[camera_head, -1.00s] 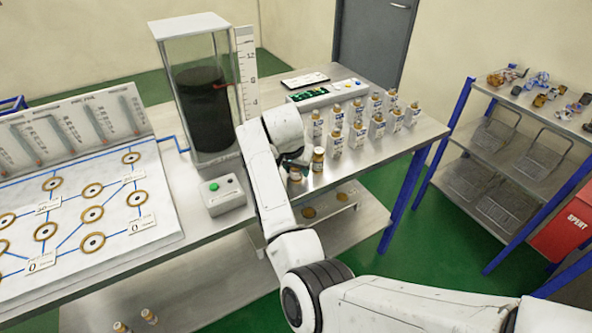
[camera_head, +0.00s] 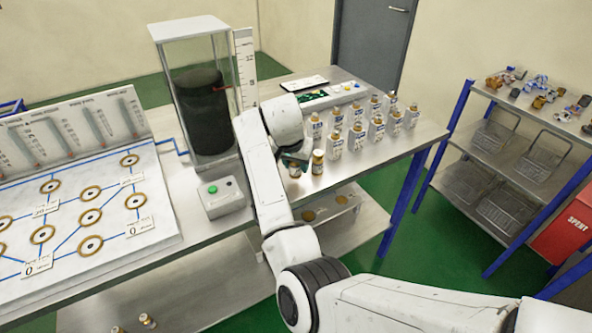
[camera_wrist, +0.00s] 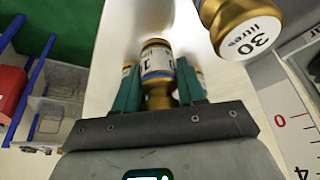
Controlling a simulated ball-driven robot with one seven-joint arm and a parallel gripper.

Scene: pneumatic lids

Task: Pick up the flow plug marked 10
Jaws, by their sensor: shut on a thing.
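My gripper (camera_wrist: 157,98) is shut on a flow plug (camera_wrist: 157,61) with a white label and gold bands. A large 1 shows on its label; the rest of the mark is not readable. The green fingers stand on either side of its gold end. In the head view my gripper (camera_head: 293,158) is low over the bench, with a small gold-and-white plug (camera_head: 295,171) just below it, partly hidden. Another plug (camera_head: 318,162) stands close to its right. A plug marked 30 litres (camera_wrist: 240,28) is near at upper right in the wrist view.
Several white-labelled bottles (camera_head: 356,136) stand in rows on the bench right of my gripper. A tall tank of dark liquid (camera_head: 203,110), a box with a green button (camera_head: 222,197) and a board with ringed sockets (camera_head: 90,218) are to the left. The bench's front strip is fairly clear.

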